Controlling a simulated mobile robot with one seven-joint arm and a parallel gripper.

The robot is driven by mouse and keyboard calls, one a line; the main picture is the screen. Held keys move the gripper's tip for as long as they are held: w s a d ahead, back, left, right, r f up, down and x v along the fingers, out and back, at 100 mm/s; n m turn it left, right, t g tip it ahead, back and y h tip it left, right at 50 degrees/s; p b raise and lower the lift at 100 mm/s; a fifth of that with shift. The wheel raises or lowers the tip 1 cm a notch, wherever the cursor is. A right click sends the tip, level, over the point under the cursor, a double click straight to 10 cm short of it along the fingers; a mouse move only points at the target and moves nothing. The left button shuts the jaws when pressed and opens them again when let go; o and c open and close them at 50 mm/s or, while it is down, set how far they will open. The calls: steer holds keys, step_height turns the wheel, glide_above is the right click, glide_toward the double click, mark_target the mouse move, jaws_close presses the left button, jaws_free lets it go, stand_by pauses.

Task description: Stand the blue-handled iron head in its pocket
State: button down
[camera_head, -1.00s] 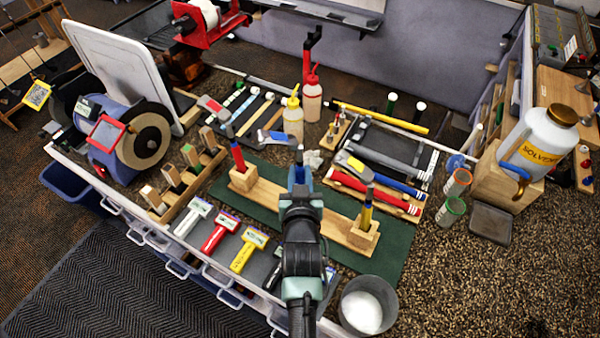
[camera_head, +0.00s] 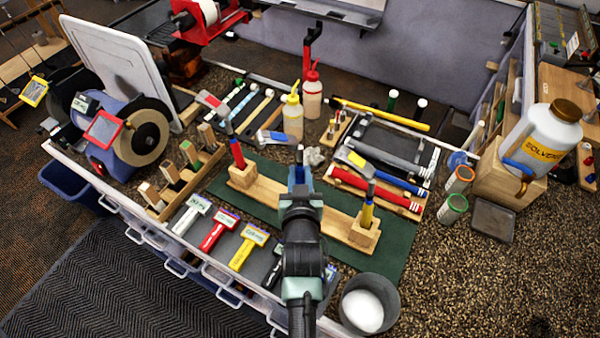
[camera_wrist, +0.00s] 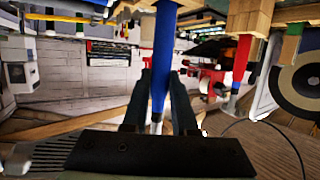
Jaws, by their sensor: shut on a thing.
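The blue-handled piece (camera_wrist: 160,60) is upright between my gripper's fingers (camera_wrist: 158,100) in the wrist view, which looks upside down. Its grey metal end (camera_wrist: 156,126) shows past the fingers. In the head view my gripper (camera_head: 300,180) is over the middle of the wooden holder (camera_head: 275,197), shut on the blue handle, and hides most of it. Wood lies beside the handle's far end in the wrist view; I cannot tell whether the handle is inside a pocket. A red-handled piece (camera_head: 237,153) stands in the left block and a yellow-handled one (camera_head: 367,214) in the right block.
The holder lies on a green mat (camera_head: 395,250). A grey cup (camera_head: 369,305) stands front right, and a wooden rack (camera_head: 180,185) with several blocks stands left. Bottles (camera_head: 293,118) stand behind, and clubs with red and blue grips (camera_head: 375,190) lie right.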

steer(key=shift+f+b, duration=0.6)
steer(key=shift+b, duration=0.05)
stand_by(0.5)
steer(key=c, duration=0.6)
jaws_free()
steer(key=shift+f, duration=0.15)
steer(key=shift+s, duration=0.1)
steer(key=b+v, duration=0.2)
steer(key=v, duration=1.1)
